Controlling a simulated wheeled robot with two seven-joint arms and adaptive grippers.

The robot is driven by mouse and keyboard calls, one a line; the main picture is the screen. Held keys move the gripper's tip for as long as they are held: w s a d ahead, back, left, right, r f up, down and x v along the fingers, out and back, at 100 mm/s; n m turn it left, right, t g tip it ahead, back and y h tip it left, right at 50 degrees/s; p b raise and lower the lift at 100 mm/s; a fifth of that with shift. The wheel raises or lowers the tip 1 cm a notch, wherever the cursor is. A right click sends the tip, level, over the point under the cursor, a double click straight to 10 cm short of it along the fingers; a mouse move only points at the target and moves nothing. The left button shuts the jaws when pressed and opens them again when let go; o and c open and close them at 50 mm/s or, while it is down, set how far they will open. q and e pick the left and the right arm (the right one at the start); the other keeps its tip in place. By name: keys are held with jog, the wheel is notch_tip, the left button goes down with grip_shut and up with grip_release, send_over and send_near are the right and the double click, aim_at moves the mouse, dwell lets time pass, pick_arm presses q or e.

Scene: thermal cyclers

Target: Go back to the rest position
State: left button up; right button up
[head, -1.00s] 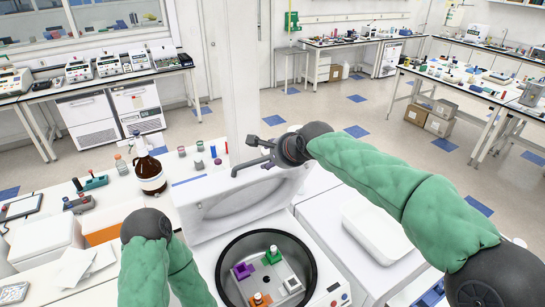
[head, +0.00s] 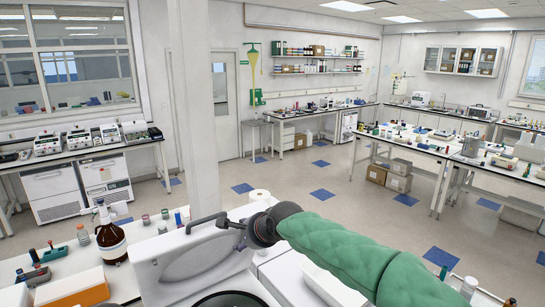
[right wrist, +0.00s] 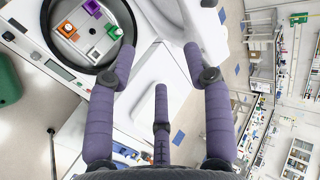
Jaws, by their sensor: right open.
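My right gripper (head: 217,222) reaches in from the right on a green-sleeved arm, in front of the raised white lid of a centrifuge (head: 195,250). In the right wrist view its purple-grey fingers (right wrist: 160,80) are spread apart with nothing between them. That view also shows the round dark-rimmed bowl (right wrist: 128,22) of the centrifuge, with purple, orange, green and white pieces on its rotor, to the left of the fingers. In the head view only the bowl's top edge shows. My left gripper is not in view.
A brown bottle (head: 111,238) stands on the bench left of the centrifuge, with small coloured-cap vials (head: 163,217) beside it. An orange-fronted box (head: 75,290) is at the lower left. A white roll (head: 259,196) stands behind the gripper. The floor (head: 290,180) beyond is open.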

jog(key=s+d+f+n+g+b, duration=0.1)
jog(key=s+d+f+b, duration=0.3)
jog(key=f, duration=1.2)
jog(key=d+f+n+g+h+b, duration=0.15)
jog(key=f+b, duration=0.35)
jog(key=f, duration=1.1)
jog(key=s+d+f+n+g+b, duration=0.15)
jog(key=d+f+b, duration=0.3)
jog(key=f, duration=1.15)
jog(key=s+d+f+n+g+b, duration=0.1)
jog(key=s+f+b, duration=0.6)
jog(key=s+f, duration=0.7)
jog(key=s+d+f+n+g+b, duration=0.2)
jog(key=s+d+f+b, duration=0.4)
jog(key=s+f, duration=0.9)
notch_tip(320, 180, down, 5)
jog(key=shift+f+n+g+b, duration=0.25)
jog(key=shift+n+b, duration=0.45)
jog(key=shift+b, duration=0.35)
